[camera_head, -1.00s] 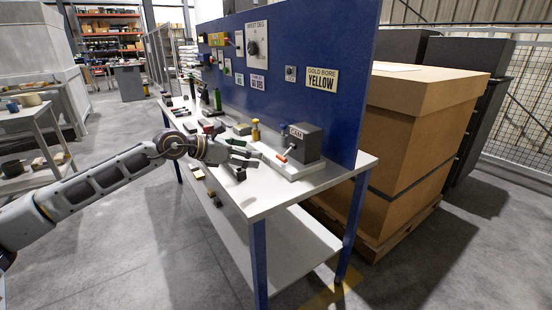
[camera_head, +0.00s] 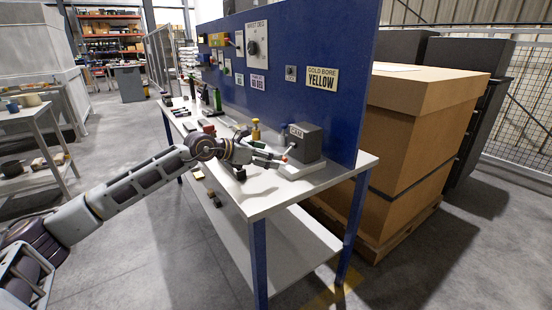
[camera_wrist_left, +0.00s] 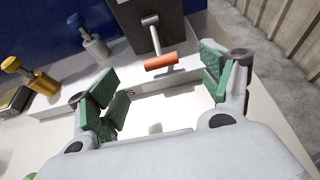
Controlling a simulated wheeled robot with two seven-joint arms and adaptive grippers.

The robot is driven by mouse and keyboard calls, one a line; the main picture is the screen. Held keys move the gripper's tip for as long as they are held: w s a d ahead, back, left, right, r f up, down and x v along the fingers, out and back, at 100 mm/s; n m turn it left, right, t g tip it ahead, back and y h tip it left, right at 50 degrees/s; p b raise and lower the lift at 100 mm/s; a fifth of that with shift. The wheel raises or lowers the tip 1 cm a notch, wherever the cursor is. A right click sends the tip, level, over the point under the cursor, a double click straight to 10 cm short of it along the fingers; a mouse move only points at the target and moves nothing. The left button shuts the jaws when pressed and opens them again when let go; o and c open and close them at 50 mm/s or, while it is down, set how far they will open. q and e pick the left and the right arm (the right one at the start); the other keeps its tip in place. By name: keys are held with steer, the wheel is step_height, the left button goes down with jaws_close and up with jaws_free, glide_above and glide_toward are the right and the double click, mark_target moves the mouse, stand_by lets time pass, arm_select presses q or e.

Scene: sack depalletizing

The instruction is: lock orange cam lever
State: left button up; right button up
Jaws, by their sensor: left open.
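The cam lever has an orange grip (camera_wrist_left: 161,62) on a metal rod and is fixed to a dark grey block (camera_head: 306,141) labelled CAM. In the left wrist view the rod runs down from the block to the grip. My left gripper (camera_wrist_left: 160,98) is open, with green pads on both sides. The orange grip shows ahead of and between the fingers, and I see no contact. In the head view my left gripper (camera_head: 268,157) is close to the left of the block, and the small orange-red grip (camera_head: 290,146) shows just past its fingertips. My right gripper is not in view.
The block stands on a white base (camera_head: 302,173) on the white workbench (camera_head: 262,197). A yellow-topped plunger (camera_wrist_left: 38,82) and a grey one (camera_wrist_left: 95,44) stand to the left. A blue panel (camera_head: 310,60) rises behind.

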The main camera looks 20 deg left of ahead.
mark_target(287, 152)
arm_select(q)
steer(key=shift+x, duration=1.45)
steer(key=shift+w+d+f+b, duration=0.2)
steer(key=shift+w+d+b, duration=0.1)
steer(key=shift+w, duration=0.05)
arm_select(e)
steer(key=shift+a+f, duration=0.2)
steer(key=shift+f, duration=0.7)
arm_select(q)
steer(key=shift+c, duration=0.2)
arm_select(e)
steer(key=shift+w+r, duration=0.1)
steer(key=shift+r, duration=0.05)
arm_select(q)
steer(key=c, duration=1)
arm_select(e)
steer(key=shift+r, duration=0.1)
arm_select(q)
steer(key=shift+a+r+p, duration=0.1)
steer(key=shift+r+p, duration=0.1)
steer(key=shift+p, duration=0.1)
steer(key=shift+c, duration=0.4)
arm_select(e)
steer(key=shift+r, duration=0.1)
